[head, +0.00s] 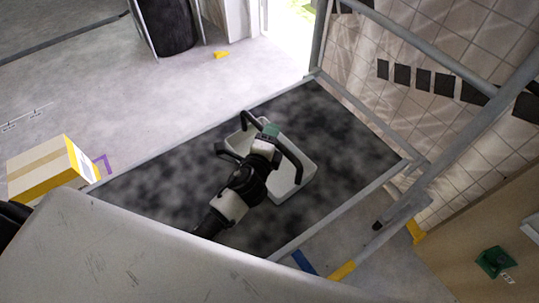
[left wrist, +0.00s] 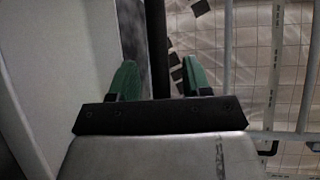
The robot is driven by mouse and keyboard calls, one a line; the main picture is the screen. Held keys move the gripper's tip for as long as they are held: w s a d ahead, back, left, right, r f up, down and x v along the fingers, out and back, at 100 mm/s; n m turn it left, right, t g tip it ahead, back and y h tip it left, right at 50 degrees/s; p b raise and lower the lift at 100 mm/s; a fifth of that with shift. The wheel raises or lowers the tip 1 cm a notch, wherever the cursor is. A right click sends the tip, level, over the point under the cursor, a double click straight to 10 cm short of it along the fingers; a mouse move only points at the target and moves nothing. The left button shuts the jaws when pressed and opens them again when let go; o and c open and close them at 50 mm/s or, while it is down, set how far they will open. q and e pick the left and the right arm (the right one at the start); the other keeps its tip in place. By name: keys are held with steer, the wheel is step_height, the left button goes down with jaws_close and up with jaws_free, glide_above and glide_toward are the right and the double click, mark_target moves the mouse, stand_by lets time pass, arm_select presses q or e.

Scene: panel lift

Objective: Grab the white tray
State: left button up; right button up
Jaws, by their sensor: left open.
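The white tray (head: 297,182) lies on a dark speckled surface (head: 340,140) in the head view. My left arm and gripper cover much of its middle and left part. My left gripper (head: 268,132) is over the tray's upper part, with green showing at its tip. Dark curved parts show beside it; I cannot tell which belong to the tray. In the left wrist view my left gripper (left wrist: 159,80) has its two green fingertips apart, with nothing clearly held between them. My right gripper is not in view.
Grey metal rails (head: 375,185) edge the dark surface, with more rails at upper right. A cardboard box (head: 38,170) with yellow edges stands on the floor at left. A small yellow object (head: 221,54) lies on the open floor. A tiled area (head: 440,100) lies at right.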

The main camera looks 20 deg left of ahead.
arm_select(q)
steer(key=shift+w, duration=0.25)
jaws_close()
steer(key=shift+r, duration=0.15)
